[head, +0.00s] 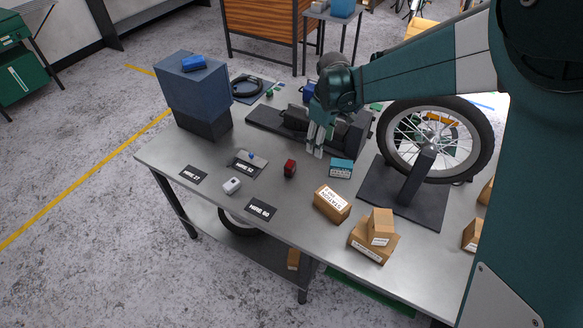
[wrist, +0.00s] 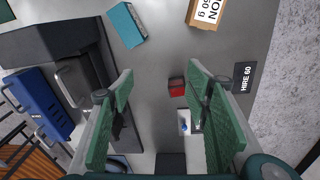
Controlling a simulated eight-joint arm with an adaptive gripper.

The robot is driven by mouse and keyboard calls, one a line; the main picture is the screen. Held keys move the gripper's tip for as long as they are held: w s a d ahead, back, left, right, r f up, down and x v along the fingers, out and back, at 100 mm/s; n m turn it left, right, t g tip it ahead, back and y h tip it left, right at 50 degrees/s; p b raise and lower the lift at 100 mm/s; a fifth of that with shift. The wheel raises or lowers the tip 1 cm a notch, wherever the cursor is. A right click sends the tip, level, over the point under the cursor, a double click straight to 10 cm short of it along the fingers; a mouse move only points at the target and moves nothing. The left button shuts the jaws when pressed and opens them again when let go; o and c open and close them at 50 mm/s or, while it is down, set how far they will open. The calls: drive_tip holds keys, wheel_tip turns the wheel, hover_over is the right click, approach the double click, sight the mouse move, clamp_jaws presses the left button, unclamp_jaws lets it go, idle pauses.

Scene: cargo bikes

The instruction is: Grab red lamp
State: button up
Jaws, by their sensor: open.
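The red lamp (head: 290,168) is a small dark red block standing on the grey workbench (head: 217,210), near the middle of its left half. In the wrist view the red lamp (wrist: 176,87) shows between my fingers' outlines, closer to the right finger. My gripper (head: 316,150) is open and empty, with its green fingers pointing down above the bench, to the right of the lamp in the head view. Both fingers of my gripper (wrist: 160,73) show in the wrist view, spread wide. The lamp is apart from them.
A teal box (head: 341,169) stands right of the lamp. A white lamp-like item (head: 232,186) and a HIRE 60 label (head: 261,208) lie nearer the front. A cardboard box (head: 332,203) and a bike wheel (head: 437,140) stand to the right. Bare bench surrounds the lamp.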

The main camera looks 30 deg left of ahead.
sight(290, 164)
drive_tip(key=s+a+f+n, duration=0.1)
drive_tip(key=a+f, duration=0.2)
drive_tip(key=a+f+n, duration=0.1)
drive_tip(key=a+f, duration=0.3)
drive_tip(key=s+a+f+n, duration=0.1)
drive_tip(key=a+f, duration=0.2)
drive_tip(key=a, duration=0.1)
drive_tip(key=shift+s+f+g+h, duration=0.3)
drive_tip(key=shift+f+g, duration=0.05)
drive_tip(key=shift+g, duration=0.05)
drive_tip(key=shift+f, duration=0.15)
drive_tip(key=shift+a+f, duration=0.1)
drive_tip(key=shift+f, duration=1.05)
drive_tip(key=shift+w+a+f, duration=0.1)
drive_tip(key=shift+f, duration=1.2)
drive_tip(key=shift+w+a+f, duration=0.1)
drive_tip(key=shift+f, duration=1.2)
drive_tip(key=shift+c, duration=0.4)
drive_tip(key=c, duration=0.9)
